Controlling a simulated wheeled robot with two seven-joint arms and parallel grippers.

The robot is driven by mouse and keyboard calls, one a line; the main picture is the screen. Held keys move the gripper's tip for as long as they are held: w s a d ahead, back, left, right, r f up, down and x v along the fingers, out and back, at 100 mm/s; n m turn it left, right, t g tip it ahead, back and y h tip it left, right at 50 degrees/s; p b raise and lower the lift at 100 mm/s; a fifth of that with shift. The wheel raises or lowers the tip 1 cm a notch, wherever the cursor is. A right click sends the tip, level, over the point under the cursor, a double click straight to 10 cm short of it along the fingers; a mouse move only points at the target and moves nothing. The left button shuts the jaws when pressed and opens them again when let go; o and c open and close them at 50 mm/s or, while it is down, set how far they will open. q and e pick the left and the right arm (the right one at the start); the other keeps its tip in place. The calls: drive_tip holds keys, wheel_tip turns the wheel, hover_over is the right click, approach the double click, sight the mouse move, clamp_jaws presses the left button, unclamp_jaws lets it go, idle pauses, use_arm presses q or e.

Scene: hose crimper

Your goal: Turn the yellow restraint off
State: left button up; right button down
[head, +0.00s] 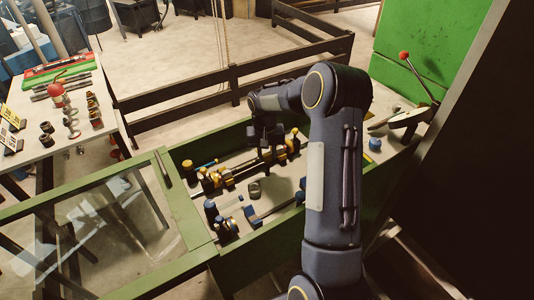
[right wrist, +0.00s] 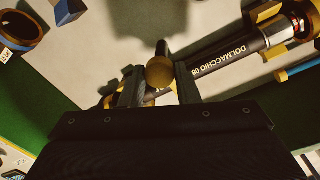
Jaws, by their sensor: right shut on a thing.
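A yellow restraint with a dull yellow round-ended knob (right wrist: 160,72) shows between the two fingers of my right gripper (right wrist: 159,88) in the right wrist view. The right gripper is shut on it. In the head view my right gripper (head: 266,143) is over the far right part of the black crimper shaft, and its fingers hide most of what they hold. The black shaft (right wrist: 222,58), marked "DOLMACCHIO 08", runs past the fingers. Other yellow fittings (head: 216,179) sit on the shaft's left part. My left gripper is not in view.
A red-knobbed lever (head: 417,78) stands at right. A side table (head: 75,133) with tools is at left. A dark railing (head: 185,92) runs behind.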

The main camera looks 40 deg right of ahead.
drive_tip(key=m+b, duration=0.1)
drive_tip(key=m, duration=0.2)
drive_tip(key=shift+m, duration=0.3)
drive_tip(key=m, duration=0.4)
drive_tip(key=shift+m+b, duration=0.3)
drive_tip(key=shift+b, duration=0.05)
drive_tip(key=m, duration=0.4)
drive_tip(key=shift+y, duration=0.3)
drive_tip(key=shift+d+m+p, duration=0.1)
drive_tip(key=shift+m+p, duration=0.7)
drive_tip(key=shift+m, duration=2)
drive_tip(key=c, duration=1.1)
unclamp_jaws()
